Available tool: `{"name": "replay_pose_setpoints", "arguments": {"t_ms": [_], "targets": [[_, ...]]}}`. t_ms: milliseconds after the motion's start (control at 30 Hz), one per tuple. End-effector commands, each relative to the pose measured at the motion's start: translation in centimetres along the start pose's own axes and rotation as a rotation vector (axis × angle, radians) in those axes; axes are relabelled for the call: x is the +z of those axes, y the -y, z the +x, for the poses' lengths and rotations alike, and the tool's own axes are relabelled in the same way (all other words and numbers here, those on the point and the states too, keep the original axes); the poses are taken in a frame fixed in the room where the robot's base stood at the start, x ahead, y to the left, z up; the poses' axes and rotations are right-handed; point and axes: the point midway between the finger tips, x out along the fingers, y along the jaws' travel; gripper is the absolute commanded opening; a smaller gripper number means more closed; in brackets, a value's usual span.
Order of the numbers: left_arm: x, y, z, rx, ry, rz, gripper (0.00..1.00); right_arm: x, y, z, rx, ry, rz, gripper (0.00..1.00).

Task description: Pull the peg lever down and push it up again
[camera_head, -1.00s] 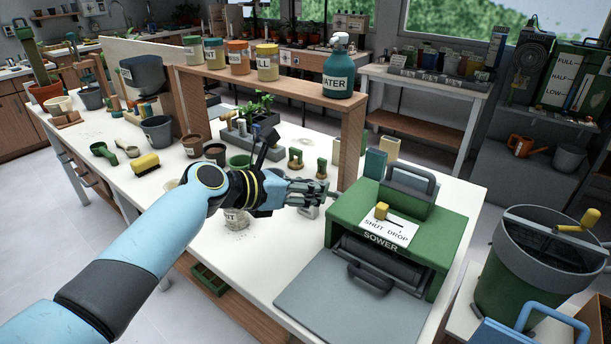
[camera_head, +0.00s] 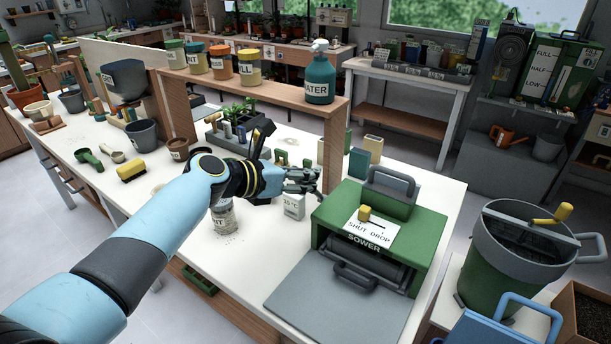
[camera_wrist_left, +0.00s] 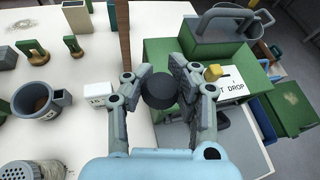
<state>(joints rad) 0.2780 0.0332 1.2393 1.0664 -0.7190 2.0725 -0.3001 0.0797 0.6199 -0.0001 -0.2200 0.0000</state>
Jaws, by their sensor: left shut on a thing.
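The green sower (camera_head: 420,235) stands on the white bench, with a "SHUT DROP" label on top. A yellow knob (camera_head: 364,213) sits at the SHUT end of its slot; it also shows in the left wrist view (camera_wrist_left: 213,72). My left gripper (camera_head: 314,187) is at the sower's left side, near its upper edge. In the left wrist view my left gripper (camera_wrist_left: 160,84) has its fingers on both sides of a dark round knob (camera_wrist_left: 160,92), shut on it. I cannot tell how this knob joins the sower. The head view hides it behind the fingers. My right gripper is out of view.
A wooden shelf (camera_head: 270,95) carries jars and a blue-green WATER bottle (camera_head: 320,78). A grey plate (camera_head: 335,300) lies before the sower.

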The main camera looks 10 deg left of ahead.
Motion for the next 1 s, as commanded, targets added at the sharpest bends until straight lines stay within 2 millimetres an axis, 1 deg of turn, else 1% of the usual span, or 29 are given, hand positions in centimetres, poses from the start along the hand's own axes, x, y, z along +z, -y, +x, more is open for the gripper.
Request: {"name": "replay_pose_setpoints", "arguments": {"t_ms": [33, 67, 300, 333, 567, 667, 767, 867, 1000], "targets": [[0.9, -0.3, -0.1, 0.006, 0.014, 0.005, 0.00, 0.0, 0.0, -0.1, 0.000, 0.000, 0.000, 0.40], [0.9, -0.3, -0.1, 0.006, 0.014, 0.006, 0.23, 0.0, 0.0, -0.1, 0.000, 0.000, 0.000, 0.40], [0.5, -0.2, -0.1, 0.004, 0.008, 0.004, 0.54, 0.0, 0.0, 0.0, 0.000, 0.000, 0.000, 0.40], [0.5, -0.2, -0.1, 0.004, 0.008, 0.004, 0.56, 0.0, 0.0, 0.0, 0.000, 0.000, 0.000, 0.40], [0.3, -0.1, -0.1, 0.002, 0.004, 0.002, 0.56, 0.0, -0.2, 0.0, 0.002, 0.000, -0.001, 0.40], [0.2, -0.1, -0.5, 0.003, 0.004, 0.002, 0.56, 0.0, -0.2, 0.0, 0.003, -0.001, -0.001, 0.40], [0.1, -0.2, -1.7, 0.004, 0.003, 0.003, 0.56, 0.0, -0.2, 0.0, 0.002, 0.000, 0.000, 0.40], [0.1, -0.2, -3.8, 0.004, 0.003, 0.005, 0.56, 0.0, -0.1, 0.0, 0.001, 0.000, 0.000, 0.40], [0.1, -0.2, -7.1, 0.005, 0.002, 0.006, 0.56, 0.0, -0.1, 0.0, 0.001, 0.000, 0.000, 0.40]]}}
